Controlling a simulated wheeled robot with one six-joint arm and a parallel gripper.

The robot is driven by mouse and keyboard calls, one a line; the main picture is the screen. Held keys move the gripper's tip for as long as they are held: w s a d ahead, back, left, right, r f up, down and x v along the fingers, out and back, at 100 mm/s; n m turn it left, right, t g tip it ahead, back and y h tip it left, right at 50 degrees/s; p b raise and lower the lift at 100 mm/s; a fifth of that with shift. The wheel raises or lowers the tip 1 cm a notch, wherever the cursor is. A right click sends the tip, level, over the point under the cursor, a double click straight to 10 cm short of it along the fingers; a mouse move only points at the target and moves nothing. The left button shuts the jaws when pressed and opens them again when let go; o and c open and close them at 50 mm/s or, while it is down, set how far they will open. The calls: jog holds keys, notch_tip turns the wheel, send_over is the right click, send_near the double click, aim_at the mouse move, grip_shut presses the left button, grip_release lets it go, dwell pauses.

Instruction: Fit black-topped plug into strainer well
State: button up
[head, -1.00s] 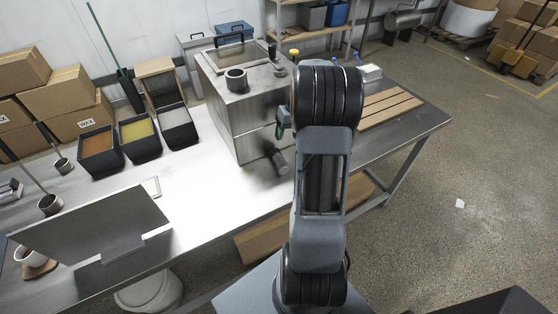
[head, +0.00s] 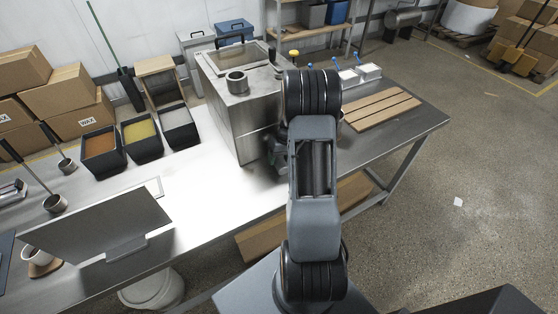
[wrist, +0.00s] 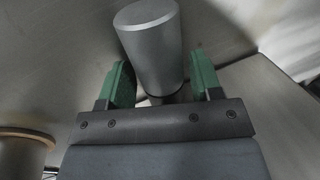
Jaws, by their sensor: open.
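My gripper (wrist: 160,85) is open, its two green fingers on either side of a plain grey metal cylinder (wrist: 150,45) in the wrist view. The cylinder reaches past the fingertips; I cannot tell whether a finger touches it. In the head view my gripper is low at the front of the steel box (head: 240,110), mostly hidden by my arm. A short round metal collar with a dark opening (head: 237,82) stands on top of the box; it may be the strainer well. I cannot make out a black-topped plug.
A round piece with a tan rim (wrist: 22,132) is at the left in the wrist view. A slatted wooden board (head: 382,110) and blue-handled trays (head: 368,71) lie right of my arm. Filled bins (head: 141,137) and an upright sheet (head: 100,225) stand left. Bare tabletop lies between.

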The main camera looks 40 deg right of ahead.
jog(key=shift+f, duration=0.1)
jog(key=c, duration=0.8)
jog(key=shift+s+r, duration=0.1)
jog(key=shift+r, duration=0.1)
jog(key=shift+s+r+b, duration=0.1)
jog(key=shift+r+b, duration=0.15)
jog(key=shift+b, duration=0.2)
jog(key=v, duration=0.3)
jog(key=a+b+v, duration=0.1)
jog(key=v, duration=0.1)
jog(key=shift+w+a+r, duration=0.1)
jog(key=shift+w+r, duration=0.1)
jog(key=shift+r, duration=0.3)
jog(key=s+a+b, duration=0.1)
jog(key=s, duration=0.5)
jog(key=s+b, duration=0.1)
jog(key=s, duration=0.6)
jog(key=s+a+b, duration=0.1)
jog(key=s, duration=0.5)
jog(key=shift+s+a+r+b, duration=0.1)
jog(key=shift+s+a+b, duration=0.15)
jog(key=shift+a+b, duration=0.15)
